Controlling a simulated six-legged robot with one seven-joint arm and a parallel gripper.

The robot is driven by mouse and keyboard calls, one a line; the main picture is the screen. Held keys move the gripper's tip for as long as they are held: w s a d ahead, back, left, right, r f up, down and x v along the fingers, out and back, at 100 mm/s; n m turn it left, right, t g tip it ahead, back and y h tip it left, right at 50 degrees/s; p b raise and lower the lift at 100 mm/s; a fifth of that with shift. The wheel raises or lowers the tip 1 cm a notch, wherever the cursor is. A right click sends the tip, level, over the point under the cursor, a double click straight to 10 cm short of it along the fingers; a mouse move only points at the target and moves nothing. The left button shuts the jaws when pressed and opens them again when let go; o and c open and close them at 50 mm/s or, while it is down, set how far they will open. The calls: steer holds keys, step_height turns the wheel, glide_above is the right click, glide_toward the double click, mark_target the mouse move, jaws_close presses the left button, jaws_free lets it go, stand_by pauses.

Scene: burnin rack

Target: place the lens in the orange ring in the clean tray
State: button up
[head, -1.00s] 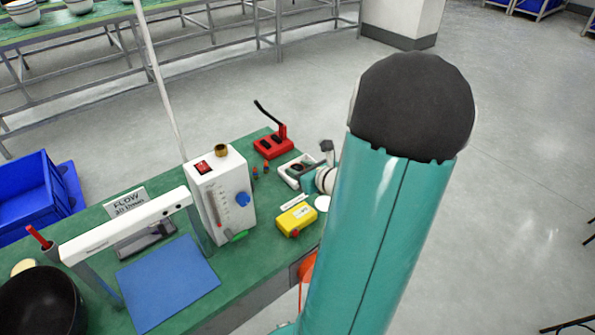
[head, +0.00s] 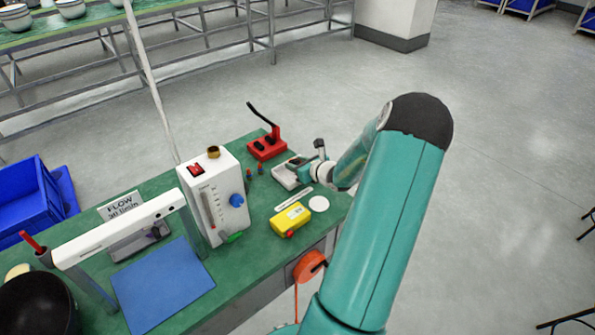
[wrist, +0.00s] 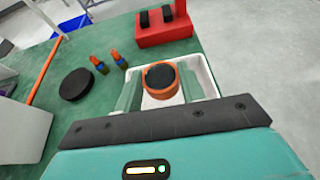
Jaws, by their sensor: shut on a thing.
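The lens in the orange ring (wrist: 173,92) is between the fingers of my gripper (wrist: 160,91) in the wrist view, its dark round face upward. My gripper is shut on it. The white tray (wrist: 205,75) lies around and below the lens in that view; I cannot tell whether the lens touches its floor. In the head view the white tray (head: 281,180) is on the green bench, with my gripper (head: 300,164) over it. The lens is too small and covered to make out there.
A red stand (head: 267,146) is behind the tray. Small orange-topped bottles (wrist: 97,63) and a black disc (wrist: 75,84) are to the left in the wrist view. A yellow box (head: 290,220), a white disc (head: 319,204) and a white flow meter (head: 207,200) are nearby.

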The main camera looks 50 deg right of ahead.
steer(key=shift+w+d+f, duration=0.15)
steer(key=shift+f, duration=1.7)
steer(key=shift+f, duration=0.15)
steer(key=o, duration=1)
steer(key=shift+r, duration=0.2)
steer(key=v, duration=1.2)
